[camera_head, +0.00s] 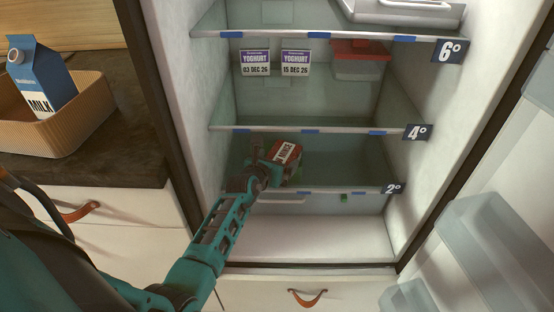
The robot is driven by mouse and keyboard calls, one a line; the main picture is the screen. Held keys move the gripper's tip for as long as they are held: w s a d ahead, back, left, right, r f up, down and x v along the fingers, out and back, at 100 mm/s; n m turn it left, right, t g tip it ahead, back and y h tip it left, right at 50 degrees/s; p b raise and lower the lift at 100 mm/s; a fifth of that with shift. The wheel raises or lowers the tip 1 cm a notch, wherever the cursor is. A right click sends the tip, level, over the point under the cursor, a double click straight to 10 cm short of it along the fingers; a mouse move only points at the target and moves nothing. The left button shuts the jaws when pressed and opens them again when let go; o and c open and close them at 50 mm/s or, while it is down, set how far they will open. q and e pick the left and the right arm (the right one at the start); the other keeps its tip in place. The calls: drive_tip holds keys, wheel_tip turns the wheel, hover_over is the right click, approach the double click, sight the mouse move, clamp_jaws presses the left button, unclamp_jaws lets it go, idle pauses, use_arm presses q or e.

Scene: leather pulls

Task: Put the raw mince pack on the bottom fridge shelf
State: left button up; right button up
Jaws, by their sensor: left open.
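The raw mince pack (288,151), a small box with a red label reading MINCE, is inside the fridge in the compartment above the bottom glass shelf (330,190) marked 2°. It looks tilted, and I cannot tell whether it rests on the shelf, as its lower side is partly hidden. My left gripper (272,163) is open, right at the pack's left side; whether the fingers touch it is too small to tell. My right gripper is not in view.
Two yoghurts (255,63) and a red-lidded container (358,62) stand on the 4° shelf (290,128). A metal tray (405,12) sits on the 6° shelf. A milk carton (42,80) stands in a tan basket (85,128) on the left counter. The open door is at right.

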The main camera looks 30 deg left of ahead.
use_arm(q)
drive_tip(key=p+v, duration=0.1)
drive_tip(key=v, duration=0.5)
drive_tip(key=shift+s+r+p, duration=0.1)
drive_tip(key=shift+p, duration=0.3)
drive_tip(key=s+d+r+n+t+h, duration=0.1)
drive_tip(key=s+d+r+n+t, duration=0.35)
drive_tip(key=n, duration=1.05)
drive_tip(key=s+d+f+n+g+h, duration=0.2)
drive_tip(key=s+d+f+n+g, duration=0.1)
drive_tip(key=s+d+n, duration=0.3)
drive_tip(key=s+d+f+n+g+h, duration=0.2)
drive_tip(key=s+d+f+n+g, duration=0.2)
drive_tip(key=s+d+n, duration=0.2)
drive_tip(key=s+n, duration=0.2)
drive_tip(key=n, duration=0.2)
drive_tip(key=shift+s+d+f+n, duration=0.15)
drive_tip(key=shift+d+f+n, duration=0.05)
drive_tip(key=shift+f+n, duration=0.1)
